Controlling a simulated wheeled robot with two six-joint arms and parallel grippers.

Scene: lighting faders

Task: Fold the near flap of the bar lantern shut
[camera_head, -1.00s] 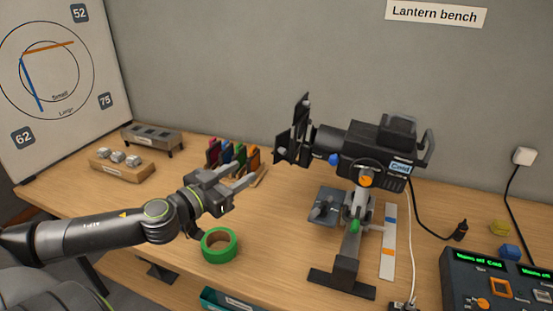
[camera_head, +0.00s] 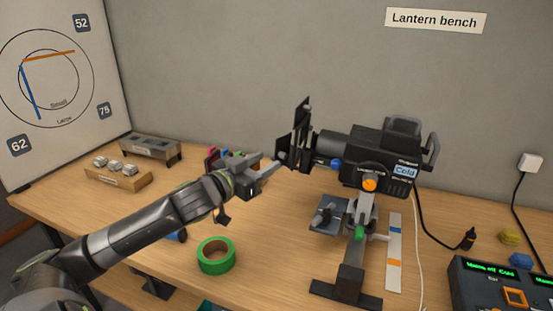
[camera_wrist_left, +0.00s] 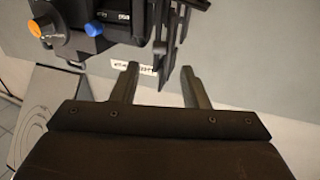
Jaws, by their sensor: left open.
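The bar lantern (camera_head: 365,155) is a black lamp on a stand, with a blue knob, an orange knob and a "Cold" label. Its black flaps (camera_head: 301,130) stand spread at its left, front end. I cannot tell clearly which plate is the near flap. My left gripper (camera_head: 277,167) is open, its fingers pointing right, just left of the flaps' lower part. In the left wrist view, the flaps (camera_wrist_left: 168,38) hang just beyond and between the open fingertips (camera_wrist_left: 159,72). Contact cannot be made out. My right gripper is not in view.
A green tape roll (camera_head: 217,256) lies on the bench below my left arm. Coloured gel pieces (camera_head: 213,155) are partly hidden behind the gripper. A wooden block with knobs (camera_head: 118,175) is at left. A control desk (camera_head: 500,285) is at right.

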